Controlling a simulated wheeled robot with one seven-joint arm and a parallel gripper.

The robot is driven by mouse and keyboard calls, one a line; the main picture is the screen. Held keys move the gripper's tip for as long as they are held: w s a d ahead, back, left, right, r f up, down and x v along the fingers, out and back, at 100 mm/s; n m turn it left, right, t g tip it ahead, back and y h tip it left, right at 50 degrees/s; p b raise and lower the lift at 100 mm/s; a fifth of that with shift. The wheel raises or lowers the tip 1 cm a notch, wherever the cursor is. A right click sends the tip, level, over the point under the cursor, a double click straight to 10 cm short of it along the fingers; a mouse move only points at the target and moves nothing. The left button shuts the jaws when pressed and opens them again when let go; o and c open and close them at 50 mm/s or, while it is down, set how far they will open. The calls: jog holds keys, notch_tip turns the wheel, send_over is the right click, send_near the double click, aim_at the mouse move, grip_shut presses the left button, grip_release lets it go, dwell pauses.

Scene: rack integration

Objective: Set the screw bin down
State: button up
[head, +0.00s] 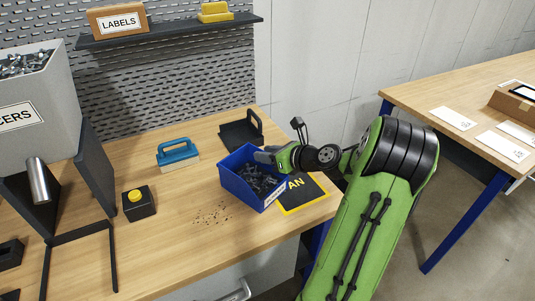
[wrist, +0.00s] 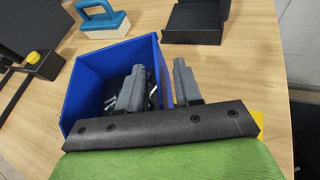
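The blue screw bin (head: 240,188) is upright at the tabletop by the dark mat with yellow edging (head: 310,190); I cannot tell whether its base fully touches. It holds dark and silver screws and has a white label strip. My gripper (head: 265,157) is at the bin's upper rim. In the wrist view, the blue bin (wrist: 88,85) is left of centre. One finger of my gripper (wrist: 160,75) is inside the bin and the other outside, astride its right wall. Gaps show between fingers and wall. The mat's lettering is partly hidden.
A blue-handled brush (head: 178,154) and a black dustpan (head: 240,132) lie behind the bin. A black box with a yellow button (head: 139,203) stands to the left. Loose dark bits (head: 212,213) lie in front of the bin. Bare wood (head: 165,250) is clear at the front.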

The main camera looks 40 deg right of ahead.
jog(key=p+v, duration=0.3)
jog(key=v, duration=0.9)
jog(key=w+a+n+g, duration=0.1)
jog(key=a+n, duration=0.2)
jog(key=a, duration=0.1)
jog(key=w+a+n+g+y, duration=0.1)
jog(key=w+a+n+g, duration=0.1)
jog(key=a+n, duration=0.2)
jog(key=w+a+n+g, duration=0.1)
jog(key=a+n, duration=0.2)
jog(key=a, duration=0.1)
jog(key=shift+w+n+g+y, duration=0.25)
jog(key=shift+n+g+y, duration=0.05)
jog(key=s+a+r+n+g+h, duration=0.1)
jog(key=s+a+n+g, duration=0.15)
jog(key=a+n, duration=0.7)
jog(key=s+a+r+n+h, duration=0.2)
jog(key=s+a+n, duration=0.5)
jog(key=s+n, duration=0.4)
jog(key=r+n, duration=0.1)
jog(key=n, duration=0.3)
jog(key=shift+s+a+r+n+g, duration=0.2)
jog(key=shift+s+a+n+g, duration=0.15)
jog(key=shift+s, duration=0.05)
notch_tip(320, 180, up, 6)
jog(key=p, duration=0.5)
jog(key=shift+f+p, duration=0.25)
jog(key=shift+p, duration=0.05)
